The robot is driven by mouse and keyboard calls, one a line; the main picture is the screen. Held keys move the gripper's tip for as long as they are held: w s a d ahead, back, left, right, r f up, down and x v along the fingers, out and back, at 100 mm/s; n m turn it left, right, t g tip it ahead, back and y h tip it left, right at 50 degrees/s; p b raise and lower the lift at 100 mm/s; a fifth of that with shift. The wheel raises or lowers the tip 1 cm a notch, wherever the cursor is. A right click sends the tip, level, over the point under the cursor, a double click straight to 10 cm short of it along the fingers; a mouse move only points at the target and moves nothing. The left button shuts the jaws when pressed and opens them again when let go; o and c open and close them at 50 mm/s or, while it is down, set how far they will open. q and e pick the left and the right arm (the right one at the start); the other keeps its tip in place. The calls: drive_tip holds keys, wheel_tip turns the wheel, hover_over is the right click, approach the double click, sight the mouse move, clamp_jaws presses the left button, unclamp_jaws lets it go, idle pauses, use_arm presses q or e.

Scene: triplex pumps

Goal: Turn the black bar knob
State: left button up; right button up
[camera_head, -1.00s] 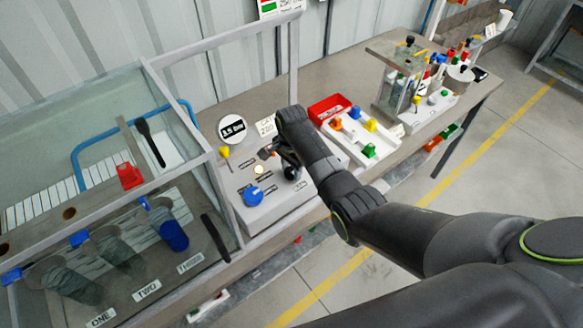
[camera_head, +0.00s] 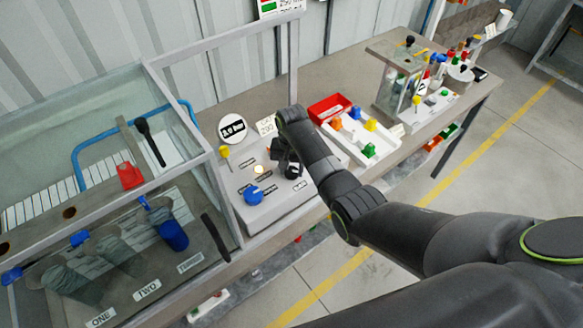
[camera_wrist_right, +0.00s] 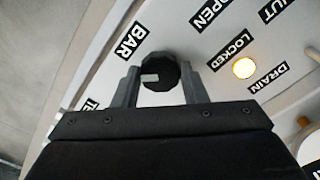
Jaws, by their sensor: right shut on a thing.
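The black bar knob (camera_wrist_right: 160,72) is a dark round knob with a small white mark, seen in the right wrist view beside the label BAR. It sits between the two fingers of my right gripper (camera_wrist_right: 158,84), which is shut on it. In the head view my right gripper (camera_head: 281,160) is over the right part of the grey panel (camera_head: 255,214), and my wrist hides much of the area. A round dial (camera_head: 232,129) behind the panel appears to read 2.0 bar. My left gripper is not in view.
A blue knob (camera_head: 253,194), a yellow valve (camera_head: 224,152) and a lit lamp (camera_head: 259,170) are on the same panel. A glass-sided tank (camera_head: 100,150) stands to the left. A red tray (camera_head: 328,108) and a white tray with coloured knobs lie to the right.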

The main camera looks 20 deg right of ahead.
drive_tip(key=n, duration=0.7)
drive_tip(key=shift+w+r, duration=0.1)
drive_tip(key=n, duration=0.7)
drive_tip(key=shift+n, duration=0.3)
drive_tip(key=n, duration=1.2)
drive_tip(key=o, duration=1)
